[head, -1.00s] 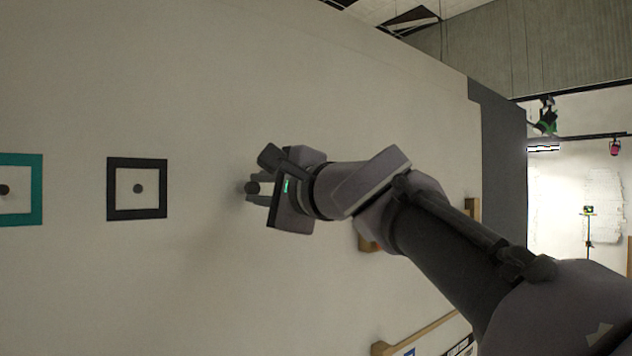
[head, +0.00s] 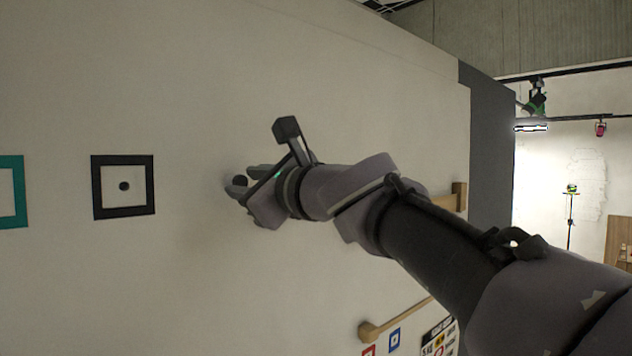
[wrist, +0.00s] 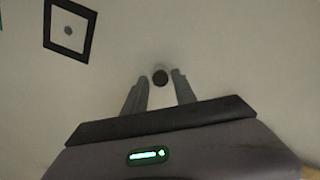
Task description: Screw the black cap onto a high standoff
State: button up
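The black cap (head: 240,181) is a small dark round piece at the wall, between the fingertips of my gripper (head: 243,180).
A black square frame (head: 96,188) with a dark round dot (head: 124,186) is on the wall to the left, and a teal frame (head: 20,190) is at the left edge. Wooden rails (head: 400,318) are lower right. The wall around the cap is clear.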

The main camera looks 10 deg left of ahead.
jog(key=n+b, duration=0.4)
jog(key=n, duration=0.4)
jog(key=n+b, duration=0.3)
jog(key=n, duration=0.5)
jog(key=shift+w+f+b, duration=0.1)
jog(key=shift+f+b, duration=0.1)
jog(key=shift+b, duration=0.2)
jog(key=n+b, duration=0.1)
jog(key=n, duration=0.2)
jog(key=shift+d+n, duration=0.1)
jog(key=shift+n, duration=0.2)
jog(key=shift+r+n, duration=0.15)
jog(key=shift+n, duration=0.45)
grip_shut()
jog(key=m+p, duration=0.1)
jog(key=m, duration=0.3)
jog(key=shift+r, duration=0.15)
jog(key=shift+f+m, duration=0.2)
jog(key=shift+m, duration=0.4)
